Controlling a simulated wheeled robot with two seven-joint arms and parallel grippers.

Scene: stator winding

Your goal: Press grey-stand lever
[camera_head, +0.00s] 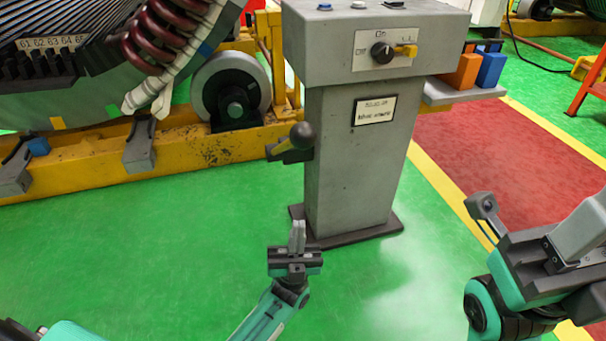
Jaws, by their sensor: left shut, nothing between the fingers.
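The grey stand (350,160) rises from the green floor in the middle of the view, with a control box on top. Its lever (291,145), a dark ball knob on a short yellowish arm, sticks out from the stand's left side. My left gripper (297,224) is shut and empty, fingers pointing up, in front of and below the lever. It appears apart from the lever and the stand.
A side shelf (465,91) holds orange and blue blocks (490,68). A yellow frame (190,150) with a roller (230,90) stands at left. The green floor in front is clear.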

